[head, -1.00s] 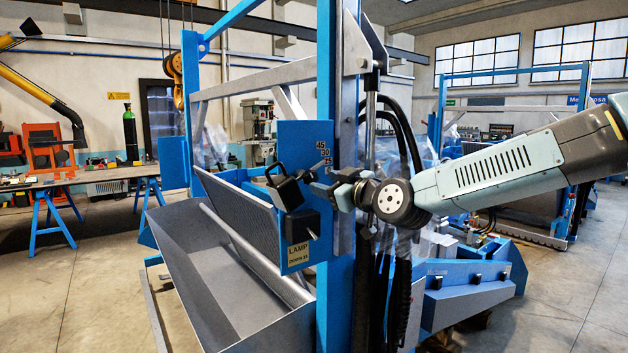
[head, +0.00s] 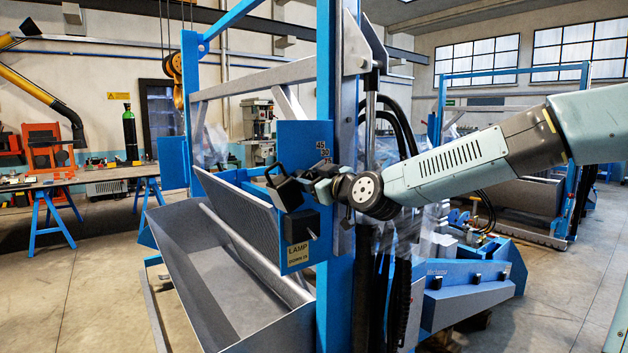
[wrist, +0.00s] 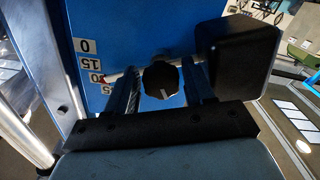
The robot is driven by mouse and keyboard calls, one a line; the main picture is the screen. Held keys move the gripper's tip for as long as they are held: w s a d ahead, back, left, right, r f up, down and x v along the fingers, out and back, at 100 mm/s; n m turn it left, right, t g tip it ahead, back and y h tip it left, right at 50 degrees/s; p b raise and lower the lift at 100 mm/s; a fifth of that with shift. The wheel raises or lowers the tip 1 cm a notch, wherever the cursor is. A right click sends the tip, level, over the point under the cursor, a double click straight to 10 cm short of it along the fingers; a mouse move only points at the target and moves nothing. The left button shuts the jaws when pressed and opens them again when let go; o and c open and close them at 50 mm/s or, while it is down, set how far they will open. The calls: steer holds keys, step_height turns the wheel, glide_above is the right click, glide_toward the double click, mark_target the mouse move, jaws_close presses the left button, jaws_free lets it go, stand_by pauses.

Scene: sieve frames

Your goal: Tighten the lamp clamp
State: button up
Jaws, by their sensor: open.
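A blue plate (head: 292,145) with a LAMP label (head: 298,255) stands on the blue post in the head view. A black lamp (head: 285,193) sits at it; a black box-shaped part also shows in the wrist view (wrist: 238,55). The dark clamp knob (wrist: 160,79), with a pale mark on its face, shows in the wrist view. My gripper (wrist: 162,72) is open, with one finger on each side of the knob and visible gaps. In the head view my gripper (head: 312,183) is beside the lamp and partly covers it; the knob cannot be made out there.
A number scale (wrist: 92,65) with a small red pointer near 30 is on the plate. A grey trough (head: 215,270) lies below left. Black hoses (head: 400,130) and the blue post (head: 336,290) stand close to my arm. Open floor lies at right.

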steer(key=shift+c, duration=0.4)
steer(key=c, duration=0.7)
steer(key=shift+m, duration=0.4)
steer(key=m, duration=0.4)
steer(key=shift+m, duration=0.3)
steer(key=m, duration=0.5)
steer(key=shift+m, duration=0.3)
steer(key=m, duration=1.3)
steer(key=shift+d, duration=0.1)
steer(key=shift+f, duration=0.1)
